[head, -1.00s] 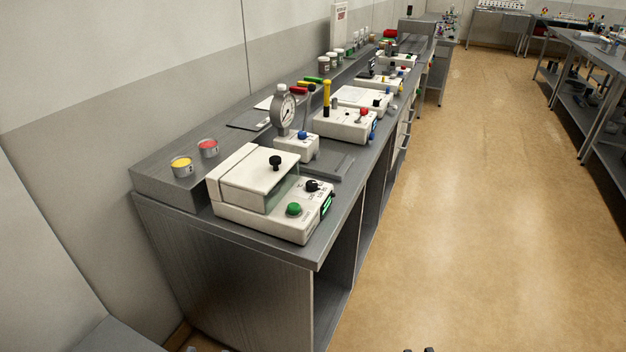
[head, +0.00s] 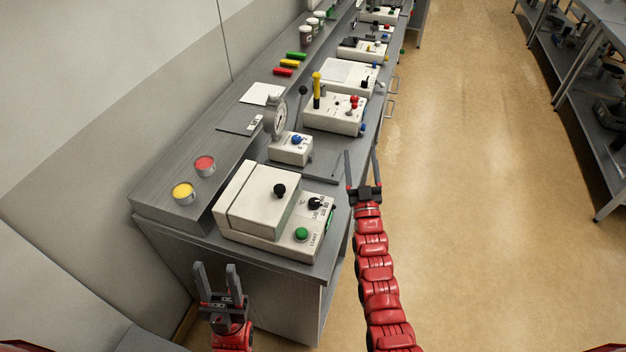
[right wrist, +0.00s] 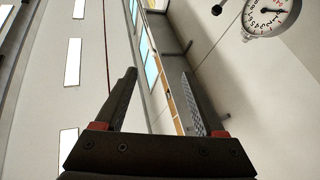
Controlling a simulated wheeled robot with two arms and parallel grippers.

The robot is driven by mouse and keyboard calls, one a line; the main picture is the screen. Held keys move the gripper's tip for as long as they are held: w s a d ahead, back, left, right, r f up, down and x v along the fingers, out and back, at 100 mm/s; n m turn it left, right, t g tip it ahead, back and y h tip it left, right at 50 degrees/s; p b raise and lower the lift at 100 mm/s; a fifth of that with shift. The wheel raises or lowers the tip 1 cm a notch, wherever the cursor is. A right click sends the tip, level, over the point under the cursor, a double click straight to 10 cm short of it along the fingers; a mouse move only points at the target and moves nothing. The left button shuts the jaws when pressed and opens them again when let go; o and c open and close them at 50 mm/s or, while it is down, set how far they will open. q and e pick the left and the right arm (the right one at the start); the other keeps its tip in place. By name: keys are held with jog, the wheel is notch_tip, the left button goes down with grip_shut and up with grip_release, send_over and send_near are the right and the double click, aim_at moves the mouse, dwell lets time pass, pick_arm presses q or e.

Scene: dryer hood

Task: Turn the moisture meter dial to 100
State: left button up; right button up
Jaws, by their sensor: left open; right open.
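The moisture meter (head: 262,207) is a white box with a hinged lid at the near end of the bench. Its black dial (head: 315,203) sits on the right of the top face, with small printed marks around it; its exact setting is too small to read. A green button (head: 301,234) is in front of the dial, and a black knob (head: 279,191) is on the lid. My right gripper (head: 362,152) is open and empty, beyond and right of the dial; it also shows in the right wrist view (right wrist: 158,76). My left gripper (head: 215,268) is open and empty, in front of the bench.
A dial gauge stand (head: 291,149) with a blue knob stands behind the meter; its gauge face shows in the right wrist view (right wrist: 270,14). Yellow (head: 183,194) and red (head: 204,166) cups stand on the ledge at left. The floor (head: 480,230) to the right is clear.

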jog(key=w+a+f+n+g, duration=0.45)
jog(key=w+a+g, duration=0.45)
jog(key=w+g, duration=0.45)
jog(key=s+a+r+n+g+h, duration=0.1)
jog(key=s+a+r+n+g, duration=0.1)
jog(key=s+r+g, duration=0.45)
jog(key=s+a+r+n+g+h, duration=0.1)
jog(key=s+r+n+g, duration=0.15)
jog(key=s, duration=0.75)
jog(key=m+b, duration=0.1)
jog(key=b, duration=0.5)
send_over(313, 201)
notch_tip(313, 201, down, 6)
jog(key=shift+w+f+g+b, duration=0.1)
jog(key=shift+f+g+b, duration=0.3)
jog(key=shift+f, duration=0.55)
notch_tip(313, 201, down, 5)
jog(key=p, duration=0.2)
jog(key=shift+d+r+p, duration=0.1)
jog(key=shift+p, duration=0.2)
notch_tip(313, 201, down, 4)
jog(key=shift+b, duration=0.7)
grip_shut()
